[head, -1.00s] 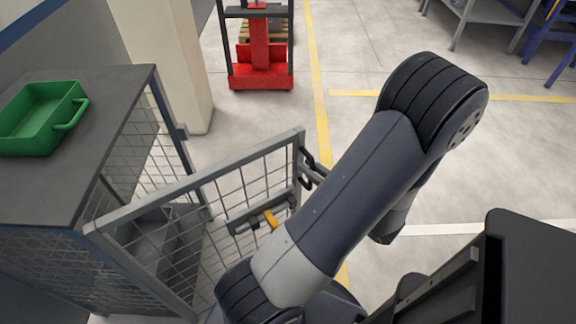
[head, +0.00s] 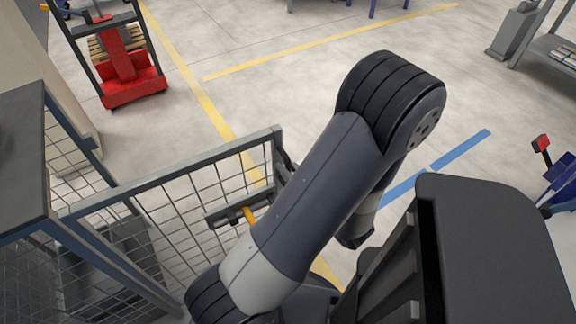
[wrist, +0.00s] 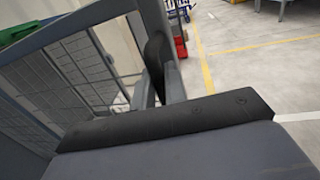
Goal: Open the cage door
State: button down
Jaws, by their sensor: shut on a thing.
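The cage door (head: 172,171) is a grey frame with wire mesh. It stands swung out at an angle from the cage (head: 45,163), hinged at its left side in the head view. A bar with a yellow piece (head: 249,215) sits on the mesh near the free edge. The door also fills the left of the wrist view (wrist: 90,70). My gripper (wrist: 158,92) shows two grey fingers closed around a black curved handle (wrist: 157,55) at the door's free edge. In the head view my arm covers most of the gripper.
A dark flat top (head: 22,150) covers the cage. A red pallet stacker (head: 125,75) stands at the back left. Grey shelving (head: 553,60) and a blue object (head: 562,182) are at the right. The floor beyond the door, marked with yellow and blue lines, is clear.

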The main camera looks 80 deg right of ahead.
jog(key=shift+s+a+h, duration=0.25)
jog(key=shift+a+h, duration=0.05)
jog(key=shift+a, duration=0.05)
jog(key=c, duration=1.6)
grip_release()
jog(key=shift+o, duration=0.2)
